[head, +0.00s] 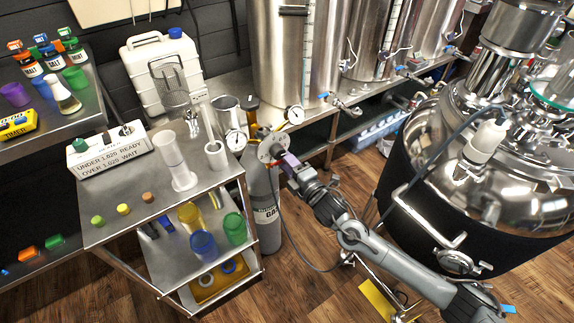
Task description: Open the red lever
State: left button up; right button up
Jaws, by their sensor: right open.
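My right arm comes in from the lower right. Its gripper (270,148) is open at the top of the grey gas cylinder (266,212), by the cylinder's neck and gauges. A small red part (272,164) shows right at the gripper, partly hidden by it. I cannot tell whether this is the red lever or whether the fingers touch it. No other red lever shows clearly. My left gripper is not in view.
A metal cart (120,232) with a white sign, cylinders and coloured cups stands left of the gas cylinder. Steel kettles (292,60) stand on a bench behind. A large steel vessel (420,150) fills the right. A dark hose hangs by the arm.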

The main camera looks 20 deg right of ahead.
jog(key=shift+w+a, duration=0.1)
jog(key=shift+w, duration=0.1)
grip_shut()
